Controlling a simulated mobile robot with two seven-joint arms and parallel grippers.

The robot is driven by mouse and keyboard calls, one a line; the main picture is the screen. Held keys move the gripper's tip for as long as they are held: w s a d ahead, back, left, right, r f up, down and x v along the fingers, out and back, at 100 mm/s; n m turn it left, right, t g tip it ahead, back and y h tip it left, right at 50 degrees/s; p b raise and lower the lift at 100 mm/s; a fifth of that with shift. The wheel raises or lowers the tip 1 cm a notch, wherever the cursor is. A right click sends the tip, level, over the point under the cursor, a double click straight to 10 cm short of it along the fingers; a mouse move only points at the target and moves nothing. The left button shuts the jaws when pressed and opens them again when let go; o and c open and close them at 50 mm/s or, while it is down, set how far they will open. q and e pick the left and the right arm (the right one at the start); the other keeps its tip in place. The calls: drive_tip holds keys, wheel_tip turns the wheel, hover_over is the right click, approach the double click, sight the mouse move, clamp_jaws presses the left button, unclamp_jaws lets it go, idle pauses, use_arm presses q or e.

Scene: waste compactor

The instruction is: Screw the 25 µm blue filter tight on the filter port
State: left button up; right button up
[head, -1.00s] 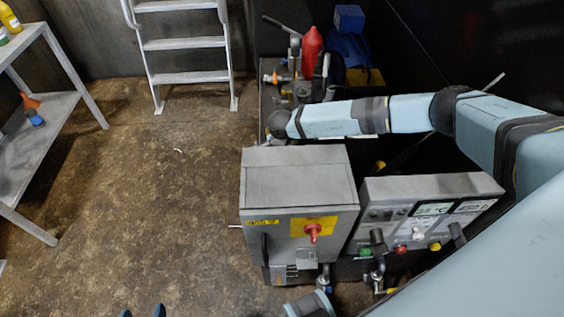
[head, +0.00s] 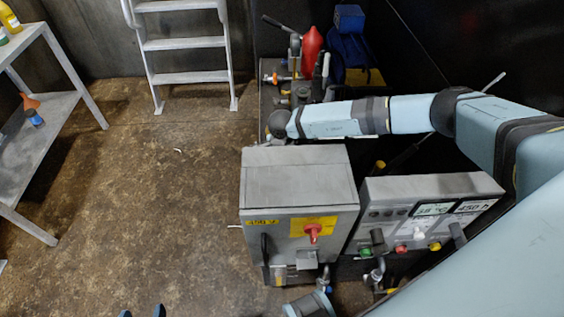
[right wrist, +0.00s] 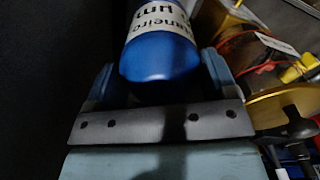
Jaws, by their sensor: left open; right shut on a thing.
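A blue cylinder with a white label reading "µm" (right wrist: 160,50) fills the upper middle of the right wrist view; its number is not readable. My right gripper (right wrist: 160,78) is shut on it, one finger on each side. In the head view my right arm reaches left across the machine, but its gripper and the filter cannot be made out. My left gripper (head: 142,312) shows only as two dark-blue fingertips at the bottom edge, apart and empty above the floor. I cannot make out the filter port.
A grey switch box with a red knob (head: 312,232) and a control panel (head: 427,205) stand in front. A red bottle-shaped thing (head: 311,48) is among fittings behind my arm. A shelf (head: 40,155) is at left, steps (head: 185,45) at the back.

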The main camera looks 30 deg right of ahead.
drive_tip(key=shift+f+b, duration=1.05)
drive_tip(key=shift+f, duration=0.25)
idle(1.4)
drive_tip(key=shift+o, duration=0.4)
drive_tip(key=shift+c, duration=0.6)
drive_tip(key=m, duration=0.1)
drive_tip(key=m+p, duration=0.1)
drive_tip(key=shift+r+m+p, duration=0.2)
drive_tip(key=shift+m+p, duration=0.1)
drive_tip(key=m, duration=0.2)
drive_tip(key=shift+f+m+p, duration=0.15)
drive_tip(key=shift+m+p, duration=0.15)
drive_tip(key=shift+p, duration=0.05)
